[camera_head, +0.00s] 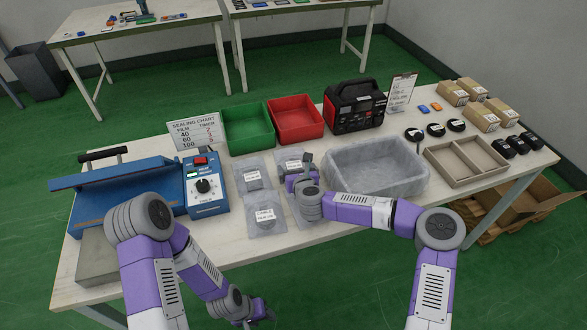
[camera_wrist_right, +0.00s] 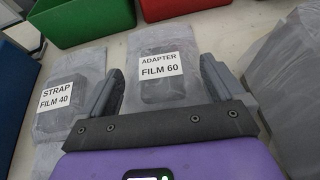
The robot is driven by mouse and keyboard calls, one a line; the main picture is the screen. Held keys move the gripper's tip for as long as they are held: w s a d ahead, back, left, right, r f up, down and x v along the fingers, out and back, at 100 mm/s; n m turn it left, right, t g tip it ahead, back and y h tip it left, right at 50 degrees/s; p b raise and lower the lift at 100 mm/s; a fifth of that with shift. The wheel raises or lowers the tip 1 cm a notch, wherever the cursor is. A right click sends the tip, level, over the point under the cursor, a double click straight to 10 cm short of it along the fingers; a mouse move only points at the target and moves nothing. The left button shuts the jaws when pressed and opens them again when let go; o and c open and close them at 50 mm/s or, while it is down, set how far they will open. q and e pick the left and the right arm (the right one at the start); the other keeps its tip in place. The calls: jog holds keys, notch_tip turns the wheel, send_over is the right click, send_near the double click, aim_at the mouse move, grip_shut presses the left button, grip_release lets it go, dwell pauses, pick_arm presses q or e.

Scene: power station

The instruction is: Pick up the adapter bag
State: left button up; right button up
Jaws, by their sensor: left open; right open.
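The adapter bag (camera_wrist_right: 165,40) is a clear grey bag with a dark item inside and a label reading "ADAPTER FILM 60". It also shows in the head view (camera_head: 292,163), lying on the table below the red bin, partly hidden by my right gripper. My right gripper (camera_wrist_right: 160,92) is open, with its two fingers on either side of the dark item. I cannot tell whether they touch the bag. My left gripper (camera_head: 258,318) is open and low at the bottom of the head view, in front of the table and away from the bags.
A strap bag (camera_wrist_right: 70,98) lies left of the adapter bag. Another labelled bag (camera_head: 265,221) lies nearer the front edge. A blue sealer (camera_head: 125,188), green bin (camera_head: 248,128), red bin (camera_head: 296,120), lined grey tray (camera_head: 378,170) and divided tray (camera_head: 468,160) surround the bags.

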jog(key=shift+x, duration=0.9)
jog(key=shift+r, duration=0.1)
jog(key=c, duration=1.1)
